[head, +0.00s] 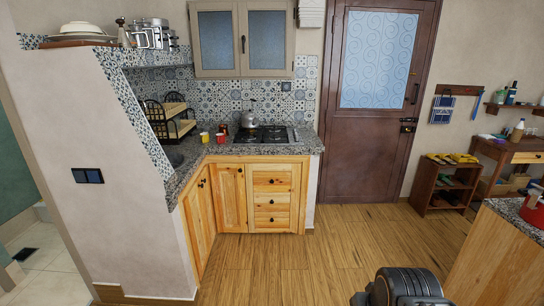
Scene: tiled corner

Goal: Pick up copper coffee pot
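I cannot clearly make out a copper coffee pot in the head view. A small reddish-brown item (223,129) stands at the back of the granite counter, left of the stove; it is too small to tell what it is. A grey metal kettle (247,120) stands on the black gas stove (264,136). Only a dark part of my arm shows at the bottom edge. My gripper is out of view, so its opening and anything in it are hidden.
A yellow cup (205,137) and a red cup (220,138) stand near a dish rack (177,120). A tiled half wall (125,170) stands at left. A granite-topped wooden unit (497,255) is at lower right. The wooden floor (340,240) between is clear.

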